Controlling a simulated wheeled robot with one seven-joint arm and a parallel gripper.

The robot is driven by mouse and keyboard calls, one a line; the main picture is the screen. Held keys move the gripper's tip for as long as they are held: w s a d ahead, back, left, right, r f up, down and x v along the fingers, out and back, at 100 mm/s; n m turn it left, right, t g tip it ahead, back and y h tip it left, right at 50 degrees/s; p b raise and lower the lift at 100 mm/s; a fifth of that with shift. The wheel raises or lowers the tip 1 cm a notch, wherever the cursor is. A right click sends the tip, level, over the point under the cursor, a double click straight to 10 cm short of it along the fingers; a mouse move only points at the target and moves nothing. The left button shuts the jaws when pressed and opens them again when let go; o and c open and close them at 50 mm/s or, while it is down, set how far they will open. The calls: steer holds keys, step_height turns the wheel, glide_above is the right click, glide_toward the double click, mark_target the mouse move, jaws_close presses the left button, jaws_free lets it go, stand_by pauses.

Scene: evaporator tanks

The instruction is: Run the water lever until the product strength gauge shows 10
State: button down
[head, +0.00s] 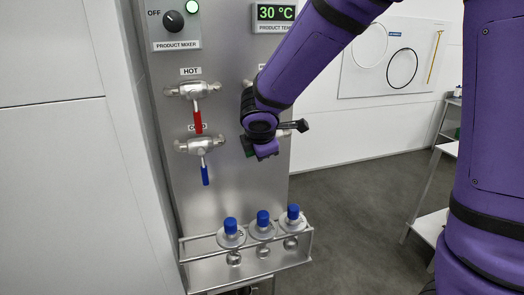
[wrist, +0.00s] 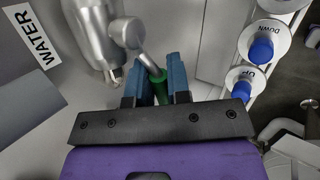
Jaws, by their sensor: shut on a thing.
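The water lever has a green grip (wrist: 158,88) on a metal stem and valve body, beside a WATER label (wrist: 32,37) in the wrist view. My gripper (wrist: 160,82) has its two blue fingers on either side of the green grip and is shut on it. In the head view my gripper (head: 264,150) is against the steel panel, and my arm hides most of the water valve. The product strength gauge is not visible in either view. The display that shows is product temperature (head: 275,13), reading 30 °C.
A red hot lever (head: 197,122) and a blue-handled lever (head: 205,175) hang left of my gripper. The product mixer knob (head: 174,22) points to OFF. A shelf (head: 433,226) stands right.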

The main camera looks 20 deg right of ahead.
stand_by(0.3)
steer(key=c, duration=1.1)
jaws_free()
steer(key=shift+r, duration=0.1)
